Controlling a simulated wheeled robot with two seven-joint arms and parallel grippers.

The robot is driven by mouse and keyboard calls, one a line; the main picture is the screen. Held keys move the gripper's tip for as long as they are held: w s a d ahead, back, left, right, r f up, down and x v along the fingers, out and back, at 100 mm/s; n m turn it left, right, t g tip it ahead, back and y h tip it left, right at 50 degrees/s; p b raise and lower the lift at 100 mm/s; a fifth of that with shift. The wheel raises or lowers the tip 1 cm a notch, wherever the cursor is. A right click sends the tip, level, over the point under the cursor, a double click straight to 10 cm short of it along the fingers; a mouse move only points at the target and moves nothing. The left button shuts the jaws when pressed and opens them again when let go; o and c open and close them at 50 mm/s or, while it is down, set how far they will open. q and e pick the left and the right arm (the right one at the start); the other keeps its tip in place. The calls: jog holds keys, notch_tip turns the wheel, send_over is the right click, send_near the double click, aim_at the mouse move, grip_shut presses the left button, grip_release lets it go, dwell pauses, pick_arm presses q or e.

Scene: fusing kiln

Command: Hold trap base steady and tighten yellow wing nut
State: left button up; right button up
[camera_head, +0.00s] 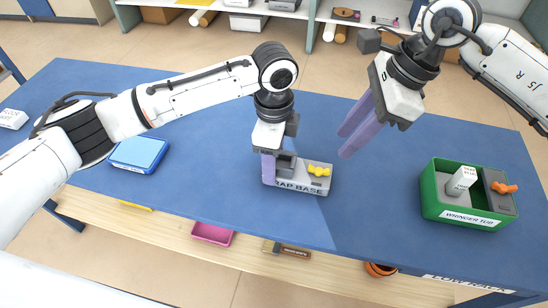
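The trap base (311,185), a grey block with a white label, sits on the blue table near its front edge. A yellow wing nut (319,171) is on its top, towards the right. My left gripper (272,170) points down at the left end of the trap base. One purple finger shows beside the base; the other is mostly hidden, so I cannot tell whether it grips. My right gripper (344,144) is above and right of the trap base, its two purple fingers apart and nothing between them. It is clear of the wing nut.
A green wringer tub (432,190) holding a grey part with an orange wing nut (503,187) stands at the right. A blue box (138,153) lies at the left. The table (375,205) between trap base and tub is clear. A low shelf runs below the front edge.

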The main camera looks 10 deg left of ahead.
aim_at(320, 167)
jog(key=shift+c, duration=0.4)
jog(key=shift+m, duration=0.8)
jog(key=x, duration=0.9)
jog(key=shift+s+a+f, duration=0.1)
jog(key=shift+a+f, duration=0.1)
jog(key=shift+f, duration=0.1)
grip_shut()
